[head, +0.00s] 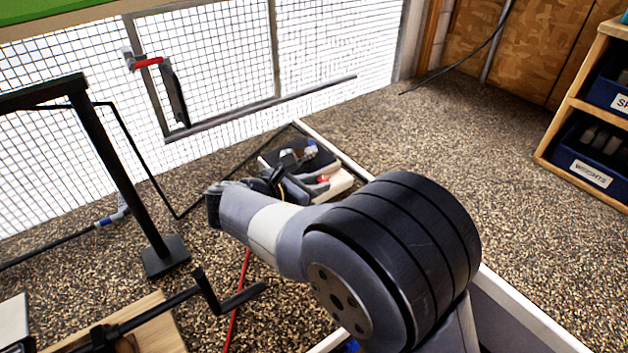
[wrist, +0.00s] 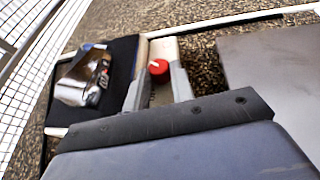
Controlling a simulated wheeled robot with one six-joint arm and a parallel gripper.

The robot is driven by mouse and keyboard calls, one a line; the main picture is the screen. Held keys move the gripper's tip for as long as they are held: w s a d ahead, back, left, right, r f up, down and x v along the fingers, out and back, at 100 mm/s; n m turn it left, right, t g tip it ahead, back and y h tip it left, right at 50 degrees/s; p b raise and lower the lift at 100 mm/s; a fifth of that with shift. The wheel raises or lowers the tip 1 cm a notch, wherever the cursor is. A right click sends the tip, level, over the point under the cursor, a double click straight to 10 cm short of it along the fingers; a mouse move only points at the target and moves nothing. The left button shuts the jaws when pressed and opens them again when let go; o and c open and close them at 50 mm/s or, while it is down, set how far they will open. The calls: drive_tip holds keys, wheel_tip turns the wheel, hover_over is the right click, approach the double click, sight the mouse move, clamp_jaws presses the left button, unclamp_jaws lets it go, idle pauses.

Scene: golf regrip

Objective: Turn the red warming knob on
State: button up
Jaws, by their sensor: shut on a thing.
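The round red warming knob (wrist: 158,67) shows between my two fingertips in the wrist view, with a short white mark on its face. It sits on the pale panel of a small unit (wrist: 163,48). In the head view the knob (head: 323,180) is a small red spot beside my fingers. My gripper (wrist: 159,76) is shut on the knob, one grey finger on each side. The gripper (head: 305,186) is partly hidden behind my arm in the head view.
A shiny metal object (wrist: 84,78) lies on the unit's dark pad, left of the knob. Wire mesh (head: 225,60) stands behind. A black post (head: 120,170) stands at left. A wooden shelf with blue bins (head: 590,172) is at right. Open speckled floor (head: 440,150) lies between.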

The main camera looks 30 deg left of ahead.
drive_tip(key=o, duration=1)
drive_tip(key=shift+r, duration=0.2)
